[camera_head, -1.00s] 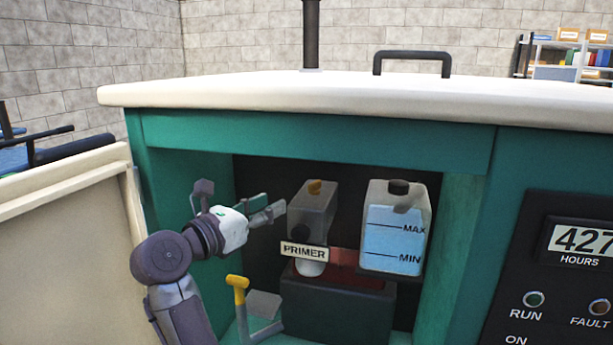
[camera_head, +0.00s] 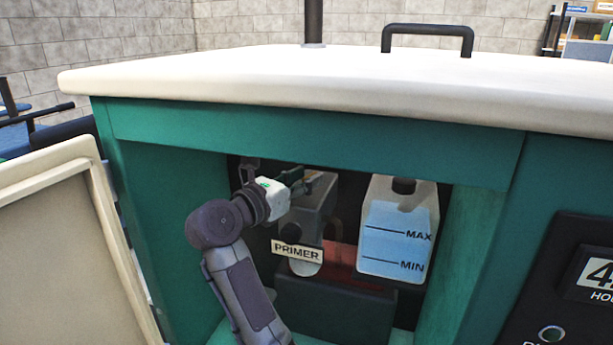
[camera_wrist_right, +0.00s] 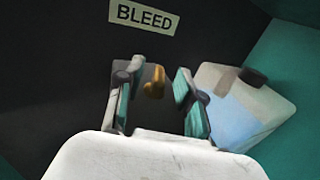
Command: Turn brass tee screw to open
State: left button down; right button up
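The brass tee screw (camera_wrist_right: 154,82) shows in the right wrist view, below a BLEED label (camera_wrist_right: 144,16) and between my two fingers. My right gripper (camera_wrist_right: 152,88) is open, with a finger on each side of the screw; I cannot tell whether either finger touches it. In the head view my right gripper (camera_head: 312,181) is at the top of the grey primer housing (camera_head: 305,220), and the screw is hidden there behind the fingers. My left gripper is in neither view.
A translucent tank (camera_head: 398,225) with MAX and MIN marks and blue liquid stands right of the housing. A PRIMER label (camera_head: 297,251) is on the housing front. The white top (camera_head: 330,80) overhangs the bay, and an open door panel (camera_head: 60,250) is at left.

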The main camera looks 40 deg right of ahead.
grip_shut()
jog(key=shift+f, duration=0.1)
jog(key=shift+s+n+t, duration=0.15)
jog(key=shift+n+t, duration=0.55)
jog(key=shift+t, duration=0.4)
grip_release()
jog(key=shift+a, duration=0.1)
jog(key=v, duration=0.8)
jog(key=shift+r, duration=0.2)
